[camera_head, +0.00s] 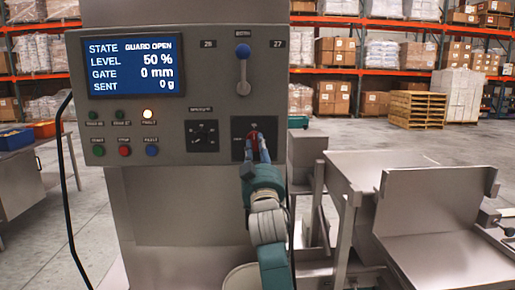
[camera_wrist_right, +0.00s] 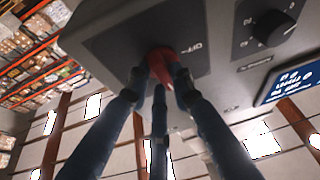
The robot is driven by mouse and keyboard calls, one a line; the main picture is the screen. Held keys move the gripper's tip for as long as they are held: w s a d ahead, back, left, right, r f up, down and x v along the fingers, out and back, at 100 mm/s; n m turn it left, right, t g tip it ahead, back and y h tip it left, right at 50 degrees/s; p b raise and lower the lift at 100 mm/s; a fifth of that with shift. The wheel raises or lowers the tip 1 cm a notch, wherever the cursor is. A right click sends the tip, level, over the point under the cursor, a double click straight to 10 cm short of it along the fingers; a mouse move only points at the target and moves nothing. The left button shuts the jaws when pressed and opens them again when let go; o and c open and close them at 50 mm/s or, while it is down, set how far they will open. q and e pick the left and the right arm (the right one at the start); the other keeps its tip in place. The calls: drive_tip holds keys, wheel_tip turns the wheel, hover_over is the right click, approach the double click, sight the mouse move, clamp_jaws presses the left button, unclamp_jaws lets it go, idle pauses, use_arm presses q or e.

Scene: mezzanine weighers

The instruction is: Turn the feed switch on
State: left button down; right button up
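The feed switch is a red rotary handle (camera_head: 252,141) on a black plate at the lower right of the grey control panel. It also shows in the right wrist view (camera_wrist_right: 162,66), with an OFF mark beside it. My right gripper (camera_head: 253,148) reaches up to it from below. In the right wrist view the blue fingers (camera_wrist_right: 158,84) sit on both sides of the red handle and appear to touch it. The fingers hide part of the handle, so its exact angle is hard to tell. My left gripper is not in view.
The screen (camera_head: 131,66) reads GUARD OPEN, level 50 %, gate 0 mm, sent 0 g. A black dial (camera_head: 204,134) is left of the switch, and a blue-knobbed lever (camera_head: 243,70) is above. A steel table (camera_head: 365,172) stands at right.

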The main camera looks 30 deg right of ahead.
drive_tip(key=o, duration=0.5)
drive_tip(key=shift+r, duration=0.15)
drive_tip(key=shift+c, duration=0.2)
drive_tip(key=v, duration=1.2)
